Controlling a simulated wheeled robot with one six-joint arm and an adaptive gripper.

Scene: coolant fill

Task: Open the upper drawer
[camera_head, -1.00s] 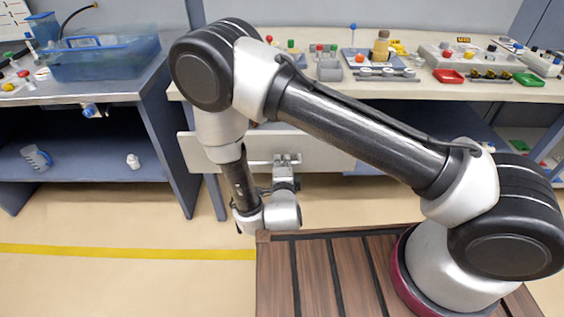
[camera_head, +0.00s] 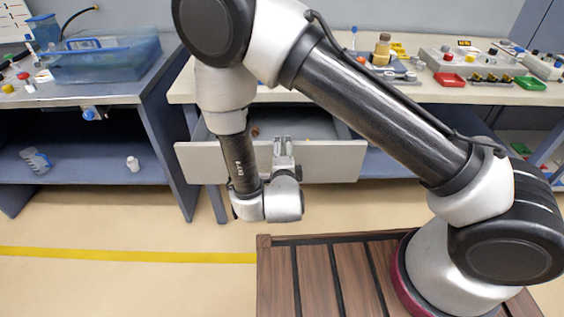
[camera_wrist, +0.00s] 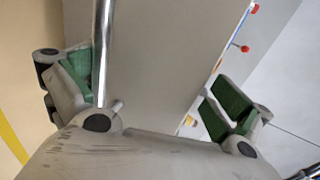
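The upper drawer's pale grey front (camera_head: 330,162) stands pulled out from under the bench in the head view, and part of its grey interior (camera_head: 315,125) shows behind it. In the wrist view the drawer front (camera_wrist: 165,60) fills the middle. My gripper (camera_wrist: 155,95) is open there, its green-padded fingers wide apart. The metal handle bar (camera_wrist: 103,45) lies between them, close beside the left finger; I cannot tell whether they touch. In the head view my arm hides part of the drawer.
The bench top (camera_head: 440,95) above holds a bottle (camera_head: 381,50), a red tray (camera_head: 448,78) and a green tray (camera_head: 530,83). A left bench carries a blue tub (camera_head: 105,62). The floor (camera_head: 120,225) in front is clear.

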